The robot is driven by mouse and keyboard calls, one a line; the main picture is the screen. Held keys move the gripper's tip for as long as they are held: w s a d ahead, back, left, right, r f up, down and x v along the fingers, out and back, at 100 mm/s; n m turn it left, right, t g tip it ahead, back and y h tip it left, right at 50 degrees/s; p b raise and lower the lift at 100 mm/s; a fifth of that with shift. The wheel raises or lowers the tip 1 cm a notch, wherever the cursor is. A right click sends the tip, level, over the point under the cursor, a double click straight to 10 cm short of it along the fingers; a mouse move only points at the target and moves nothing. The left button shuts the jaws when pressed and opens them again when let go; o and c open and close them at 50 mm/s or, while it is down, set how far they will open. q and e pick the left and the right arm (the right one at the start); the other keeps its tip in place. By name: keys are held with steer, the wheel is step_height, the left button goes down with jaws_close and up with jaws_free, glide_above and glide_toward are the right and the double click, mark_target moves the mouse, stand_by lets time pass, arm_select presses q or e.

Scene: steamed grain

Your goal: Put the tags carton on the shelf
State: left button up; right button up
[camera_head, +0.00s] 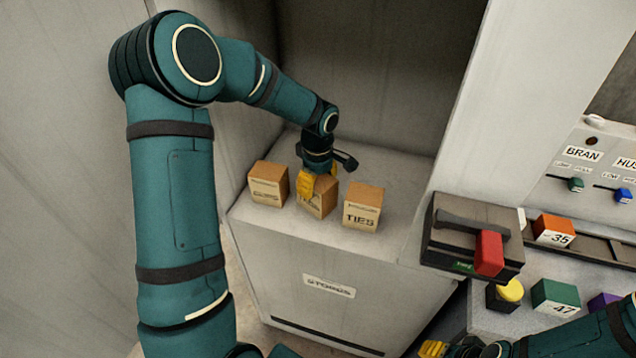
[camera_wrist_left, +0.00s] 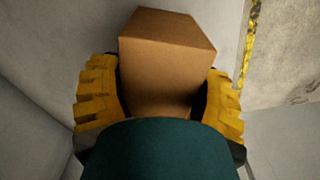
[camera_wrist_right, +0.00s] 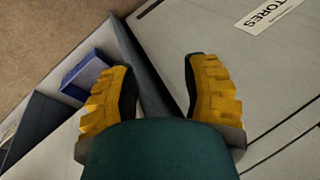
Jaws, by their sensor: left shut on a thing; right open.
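My left gripper (camera_head: 319,180) is shut on the middle brown carton (camera_head: 318,203), whose label is partly hidden by a yellow finger. In the left wrist view the carton (camera_wrist_left: 168,60) sits between both yellow fingers. It is in line with two other cartons on the pale shelf top (camera_head: 392,225) of the stores unit; I cannot tell whether its base touches the surface. My right gripper shows in the right wrist view (camera_wrist_right: 160,85), open and empty; only part of it shows at the bottom of the head view.
A carton with an unreadable label (camera_head: 268,184) stands left of the held one, and the TIES carton (camera_head: 361,207) stands close on its right. Walls enclose the shelf. A dark box with a red handle (camera_head: 488,252) and coloured blocks (camera_head: 555,296) lie to the right.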

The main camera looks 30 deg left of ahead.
arm_select(q)
steer(key=shift+r, duration=0.15)
steer(key=o, duration=1.3)
steer(key=shift+r, duration=0.35)
step_height(320, 180, up, 11)
steer(key=shift+r+p, duration=0.15)
steer(key=shift+p, duration=0.85)
steer(key=shift+s, duration=0.1)
